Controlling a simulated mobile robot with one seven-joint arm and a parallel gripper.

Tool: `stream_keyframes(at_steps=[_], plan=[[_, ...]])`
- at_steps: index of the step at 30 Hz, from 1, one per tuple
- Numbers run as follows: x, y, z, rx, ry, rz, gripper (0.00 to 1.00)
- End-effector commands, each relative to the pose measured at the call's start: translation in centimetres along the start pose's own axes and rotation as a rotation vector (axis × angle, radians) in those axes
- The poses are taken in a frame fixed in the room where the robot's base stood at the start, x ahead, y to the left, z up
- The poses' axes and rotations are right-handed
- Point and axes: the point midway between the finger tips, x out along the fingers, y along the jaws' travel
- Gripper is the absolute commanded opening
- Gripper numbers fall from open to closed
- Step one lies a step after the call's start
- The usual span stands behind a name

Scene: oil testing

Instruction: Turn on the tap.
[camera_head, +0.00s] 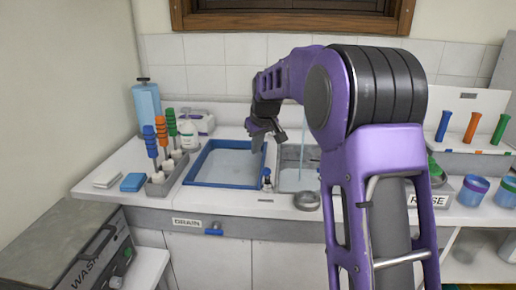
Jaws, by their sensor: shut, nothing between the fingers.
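My gripper (257,145) is shut and empty, above the right side of the blue-rimmed basin (197,170) at the left of the counter. The metal sink (285,158) is just right of it. A thin pale blue vertical streak (302,152), which looks like running water, drops into this sink. The tap's body and handle cannot be made out; my arm covers the area above the sink. A small white and dark fitting (267,179) stands at the front, between the two basins.
Brushes with orange, blue and green handles (161,131) stand left of the basin, near a white jug (199,121) and a blue bottle (147,103). A round metal dish (307,201) sits at the counter's front. Blue cups (473,190) and a rack of coloured tubes (473,126) are at right.

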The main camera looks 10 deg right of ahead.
Motion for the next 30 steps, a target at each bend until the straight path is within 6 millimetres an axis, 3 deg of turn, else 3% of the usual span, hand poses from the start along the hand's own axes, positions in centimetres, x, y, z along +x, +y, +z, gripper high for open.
stream_keyframes(at_steps=[1,6,12,26,30], plan=[[-1.4,-0.2,0.4,0.000,0.004,0.002,0.00],[-4.7,-0.8,1.5,0.000,0.003,0.002,0.00],[-7.1,-1.2,2.4,0.000,0.002,0.002,0.00],[-7.7,-1.4,2.5,0.001,0.002,0.001,0.00],[-8.4,-1.5,0.6,0.028,0.071,0.026,0.00]])
